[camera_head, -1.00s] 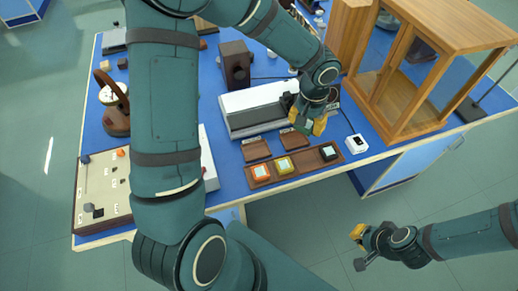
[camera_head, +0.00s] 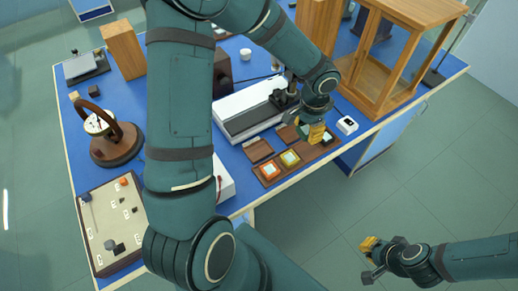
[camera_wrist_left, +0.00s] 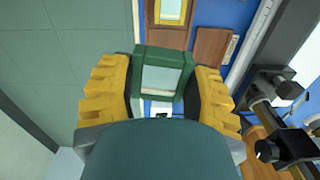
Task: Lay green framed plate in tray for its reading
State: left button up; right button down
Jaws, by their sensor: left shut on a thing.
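The green framed plate (camera_wrist_left: 162,78) has a pale centre and shows in the left wrist view between the yellow finger pads. My left gripper (camera_head: 312,133) is shut on it, above the right part of the long wooden rack (camera_head: 279,175). In the head view the gripper mostly hides the plate. Two shallow brown trays (camera_head: 258,150) (camera_head: 287,136) lie between the rack and a white instrument (camera_head: 240,108). The gripper is just right of the second tray, which is empty where seen. My right gripper (camera_head: 370,244) is off the bench at lower right; its finger opening is unclear.
The rack holds an orange framed plate (camera_head: 269,170) and a yellow one (camera_head: 290,158); a dark one is partly hidden by the gripper. A small white device (camera_head: 347,125) stands right of the rack. A wooden glazed cabinet (camera_head: 385,100) stands behind it. Floor is clear in front.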

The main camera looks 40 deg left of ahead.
pick_arm(q)
jog(key=s+a+f+m+p, duration=0.1)
jog(key=s+a+f+m, duration=0.1)
jog(key=a+m, duration=0.5)
jog(key=m, duration=1)
send_over(259, 150)
notch_tip(259, 150, down, 8)
jog(key=shift+s+f, duration=0.1)
jog(key=shift+f, duration=0.05)
jog(key=shift+f+b, duration=0.45)
jog(key=shift+f, duration=1.5)
jog(key=shift+f, duration=0.1)
jog(key=o, duration=1.1)
jog(key=shift+s, duration=0.1)
